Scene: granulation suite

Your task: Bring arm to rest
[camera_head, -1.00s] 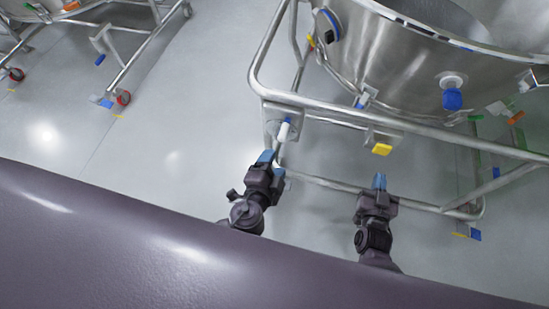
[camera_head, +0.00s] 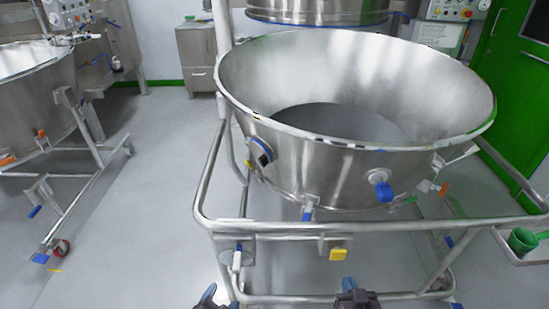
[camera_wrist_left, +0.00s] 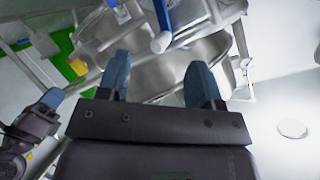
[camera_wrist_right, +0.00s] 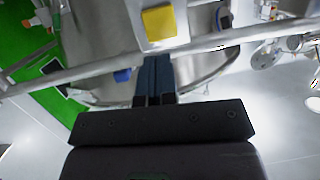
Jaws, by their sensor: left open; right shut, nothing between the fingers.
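My left gripper (camera_head: 208,297) shows only its tip at the bottom edge of the head view, below the frame of the steel bowl cart. In the left wrist view its two blue fingers (camera_wrist_left: 160,82) are apart with nothing between them. My right gripper (camera_head: 350,288) is at the bottom of the head view, just in front of the cart's lower rail. In the right wrist view its fingers (camera_wrist_right: 154,78) are together and empty, with the rail behind them. In the left wrist view part of my right gripper also shows at the left edge.
The large steel bowl (camera_head: 300,180) stands in a tubular frame (camera_head: 320,226) right in front of me, with a yellow tag (camera_head: 338,254) and blue-handled valve (camera_head: 383,190). Another bowl cart (camera_head: 40,100) is at the left. A green scoop (camera_head: 522,240) lies at the right. Floor between the carts is clear.

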